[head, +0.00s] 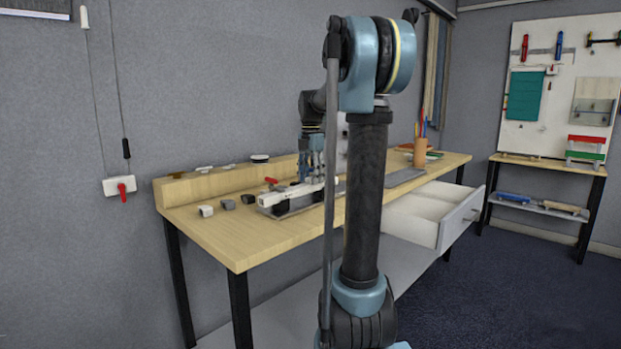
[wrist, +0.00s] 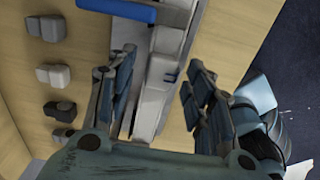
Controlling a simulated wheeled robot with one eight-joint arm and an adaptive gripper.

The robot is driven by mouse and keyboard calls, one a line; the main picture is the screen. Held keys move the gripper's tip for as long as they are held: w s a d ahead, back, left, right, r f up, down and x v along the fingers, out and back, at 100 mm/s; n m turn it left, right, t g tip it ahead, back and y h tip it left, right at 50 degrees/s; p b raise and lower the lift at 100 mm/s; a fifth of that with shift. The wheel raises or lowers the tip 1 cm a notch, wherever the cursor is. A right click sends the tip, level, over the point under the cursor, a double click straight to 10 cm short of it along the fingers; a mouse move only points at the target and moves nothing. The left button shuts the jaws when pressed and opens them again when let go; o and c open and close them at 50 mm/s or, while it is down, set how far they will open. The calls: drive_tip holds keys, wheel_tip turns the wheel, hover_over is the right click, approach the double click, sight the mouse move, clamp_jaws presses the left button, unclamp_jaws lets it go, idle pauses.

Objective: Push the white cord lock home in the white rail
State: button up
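My gripper (head: 311,176) is directly over the rail, pointing down. In the wrist view my gripper (wrist: 160,88) has its fingers apart, one on each side of the rail, with gaps visible. I cannot pick out the white cord lock for certain; a pale part with a small blue spot sits in the rail between the fingers. Its seating cannot be seen.
Several small blocks stand left of the rail, including a whitish one (head: 206,211) and a dark one (head: 228,204). A blue bar (wrist: 117,10) lies near the rail. A pencil cup (head: 420,153) stands farther along; an open drawer (head: 430,212) sticks out in front.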

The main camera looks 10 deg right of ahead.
sight(311, 178)
drive_tip(key=shift+r, duration=0.1)
wheel_tip(311, 178, up, 12)
idle(0.7)
drive_tip(key=shift+w, duration=0.1)
